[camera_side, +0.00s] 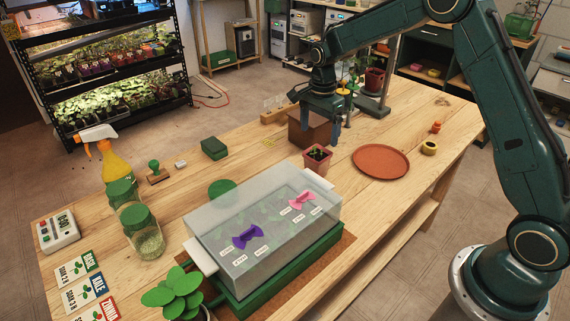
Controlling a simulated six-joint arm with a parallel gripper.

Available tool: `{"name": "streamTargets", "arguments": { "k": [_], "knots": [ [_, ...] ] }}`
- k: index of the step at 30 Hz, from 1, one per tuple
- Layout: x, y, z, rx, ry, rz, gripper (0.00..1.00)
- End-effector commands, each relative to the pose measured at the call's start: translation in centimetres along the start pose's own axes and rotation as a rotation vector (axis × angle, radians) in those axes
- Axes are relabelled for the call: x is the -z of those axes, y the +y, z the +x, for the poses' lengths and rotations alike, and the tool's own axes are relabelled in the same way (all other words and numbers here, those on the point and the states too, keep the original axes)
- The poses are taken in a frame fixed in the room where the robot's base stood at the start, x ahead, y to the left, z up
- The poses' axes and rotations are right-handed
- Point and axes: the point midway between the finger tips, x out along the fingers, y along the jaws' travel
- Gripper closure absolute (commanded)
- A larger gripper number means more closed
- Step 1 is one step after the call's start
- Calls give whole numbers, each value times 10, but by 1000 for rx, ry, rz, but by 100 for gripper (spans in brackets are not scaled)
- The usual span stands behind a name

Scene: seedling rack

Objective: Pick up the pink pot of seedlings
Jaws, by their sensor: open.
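The pink pot (318,162) with small green seedlings stands upright on the wooden table, just behind the clear-lidded tray. My gripper (320,122) hangs behind and above the pot, pointing down, with its jaws apart and nothing seen between them. It overlaps a brown box (305,136) in the picture, and I cannot tell whether it touches the box. The jaws do not surround the pot.
A green tray with a clear lid (262,225) stands close in front of the pot. A terracotta saucer (381,161) lies to its right. A potted plant (374,78) stands behind. Jars and a spray bottle (116,162) stand left. The right table edge is mostly clear.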

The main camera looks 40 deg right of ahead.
Motion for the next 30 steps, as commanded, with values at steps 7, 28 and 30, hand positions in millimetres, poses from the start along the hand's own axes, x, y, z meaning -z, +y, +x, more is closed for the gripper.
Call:
{"name": "streamTargets", "arguments": {
  "k": [7,28,30],
  "knots": [
    [0,0,37,-3,-1,-1,15],
    [2,0,73,-2,0,0,15],
    [3,0,82,-3,-1,0,15]
  ]
}}
